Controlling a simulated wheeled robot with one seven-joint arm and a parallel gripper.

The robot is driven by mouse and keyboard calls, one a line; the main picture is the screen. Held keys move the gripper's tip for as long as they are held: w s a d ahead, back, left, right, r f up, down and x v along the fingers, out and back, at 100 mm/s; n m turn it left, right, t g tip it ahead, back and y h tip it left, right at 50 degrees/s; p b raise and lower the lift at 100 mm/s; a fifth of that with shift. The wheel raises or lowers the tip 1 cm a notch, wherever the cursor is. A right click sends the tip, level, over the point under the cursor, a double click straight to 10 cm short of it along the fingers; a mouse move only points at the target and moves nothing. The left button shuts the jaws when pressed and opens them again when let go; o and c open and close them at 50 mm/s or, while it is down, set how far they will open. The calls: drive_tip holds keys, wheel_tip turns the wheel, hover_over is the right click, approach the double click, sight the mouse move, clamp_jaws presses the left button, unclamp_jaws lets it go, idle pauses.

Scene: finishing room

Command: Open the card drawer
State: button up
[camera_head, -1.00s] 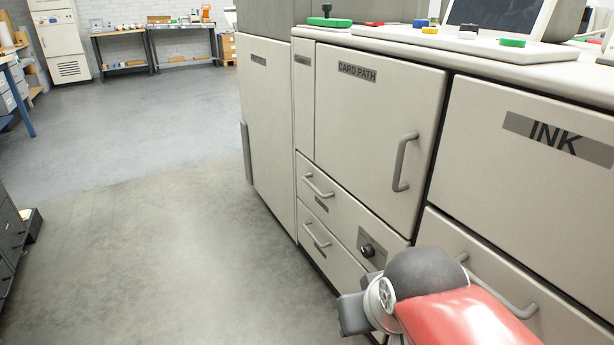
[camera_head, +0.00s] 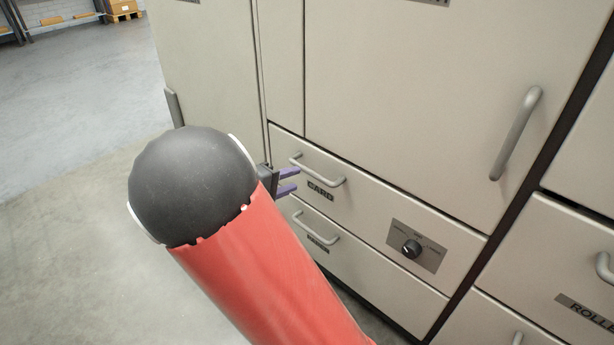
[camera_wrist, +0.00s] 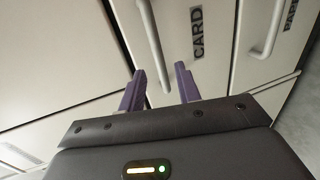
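The card drawer (camera_head: 365,205) is the upper of two stacked drawers. Its front is flush with the cabinet, and it carries a dark CARD label (camera_head: 320,191). Its grey bar handle (camera_head: 318,173) is above the label. My gripper (camera_head: 297,180) has two purple fingers, spread apart, beside the handle's left part. In the wrist view, the fingers of my gripper (camera_wrist: 160,70) are apart, and the near end of the handle (camera_wrist: 152,45) shows between them. I cannot tell whether they touch it. The CARD label (camera_wrist: 197,32) is right of the handle. My arm hides part of the cabinet's left side.
Below is another drawer with its own handle (camera_head: 316,228). A dial (camera_head: 411,249) is right of the card drawer's label. A tall door with a handle (camera_head: 516,133) is above. Open floor (camera_head: 80,230) is at left.

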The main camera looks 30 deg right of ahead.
sight(306, 172)
drive_tip(key=shift+t, duration=0.4)
drive_tip(key=x, duration=0.7)
drive_tip(key=shift+w+d, duration=0.2)
drive_tip(key=shift+w, duration=0.25)
drive_tip(key=shift+c, duration=0.4)
clamp_jaws()
